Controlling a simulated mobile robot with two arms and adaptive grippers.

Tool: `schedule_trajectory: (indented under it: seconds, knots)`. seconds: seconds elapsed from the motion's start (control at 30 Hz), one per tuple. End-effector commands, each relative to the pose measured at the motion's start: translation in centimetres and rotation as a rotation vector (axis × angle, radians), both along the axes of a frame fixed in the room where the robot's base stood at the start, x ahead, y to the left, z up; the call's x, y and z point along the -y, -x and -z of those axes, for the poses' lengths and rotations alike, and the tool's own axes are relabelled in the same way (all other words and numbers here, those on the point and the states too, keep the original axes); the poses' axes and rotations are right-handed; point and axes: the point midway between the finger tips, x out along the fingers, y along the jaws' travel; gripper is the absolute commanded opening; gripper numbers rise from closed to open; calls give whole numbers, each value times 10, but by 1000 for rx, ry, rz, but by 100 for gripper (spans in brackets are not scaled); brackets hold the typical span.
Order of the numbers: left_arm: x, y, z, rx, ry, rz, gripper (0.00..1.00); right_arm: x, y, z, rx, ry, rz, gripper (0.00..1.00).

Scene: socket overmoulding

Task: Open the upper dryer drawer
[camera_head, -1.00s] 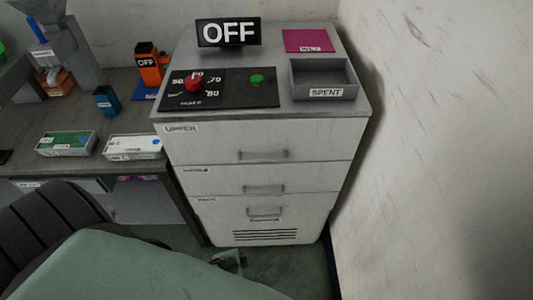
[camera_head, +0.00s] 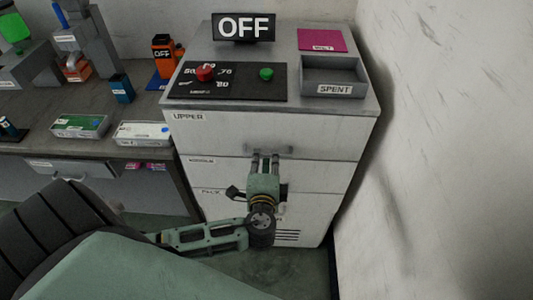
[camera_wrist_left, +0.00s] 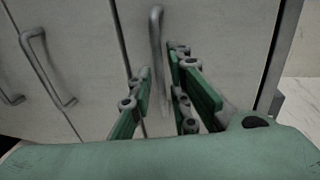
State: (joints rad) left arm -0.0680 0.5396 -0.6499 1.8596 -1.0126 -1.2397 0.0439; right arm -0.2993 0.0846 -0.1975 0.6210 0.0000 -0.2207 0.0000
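The upper drawer (camera_head: 225,134) is the top white front of the dryer cabinet, labelled UPPER, and it looks shut. Its grey bar handle (camera_head: 284,149) is partly hidden by my left gripper (camera_head: 265,157), which reaches up to it from below. In the left wrist view, the handle (camera_wrist_left: 157,50) passes between the two fingertips of the left gripper (camera_wrist_left: 160,68). The fingers are spread, with visible gaps beside the handle, so it does not look clamped. My right gripper is not in view.
The middle drawer (camera_head: 218,170) and the lower drawer lie below, partly hidden by my arm. The cabinet top carries an OFF display (camera_head: 243,27), a control panel (camera_head: 235,94) and a SPENT tray (camera_head: 335,88). A wall (camera_head: 450,150) stands close on the right; a workbench (camera_head: 45,145) is left.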

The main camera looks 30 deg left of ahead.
Motion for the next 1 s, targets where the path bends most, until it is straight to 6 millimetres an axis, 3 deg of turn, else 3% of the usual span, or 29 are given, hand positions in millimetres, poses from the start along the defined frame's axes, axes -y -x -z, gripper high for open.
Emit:
schedule_trajectory:
  seconds: [0.2,0.53,0.73,1.0]
  knots:
    - [-12,-21,5,-1,1,0,17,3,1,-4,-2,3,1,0]
    - [-15,-24,7,-2,1,0,17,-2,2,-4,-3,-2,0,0]
    - [-15,-24,7,-2,1,0,0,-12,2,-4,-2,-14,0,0]
    - [-14,-23,7,-3,2,0,0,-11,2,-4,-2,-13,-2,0]
